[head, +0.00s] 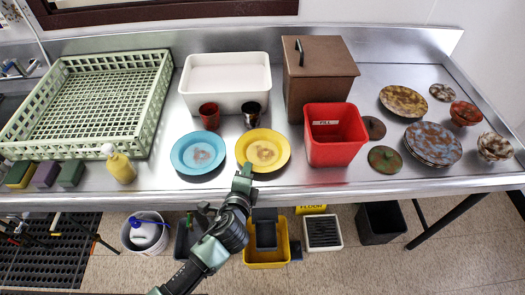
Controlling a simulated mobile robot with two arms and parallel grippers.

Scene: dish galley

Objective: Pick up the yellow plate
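The yellow plate (263,147), with a brownish stain in its middle, lies on the steel counter between a blue plate and a red bin. My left gripper (244,170) reaches up from below, its tip at the plate's front left rim and overlapping it in the head view. The fingers are small and dark, so I cannot tell whether they are open, touching or closed on the rim. My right gripper is not in view.
A blue plate (198,154) lies just left. Red cup (210,116) and dark cup (251,115) stand behind, before a white tub (224,76). A red bin (335,148) stands close on the right. Stained plates and bowls fill the right side. The counter's front edge (320,190) is near.

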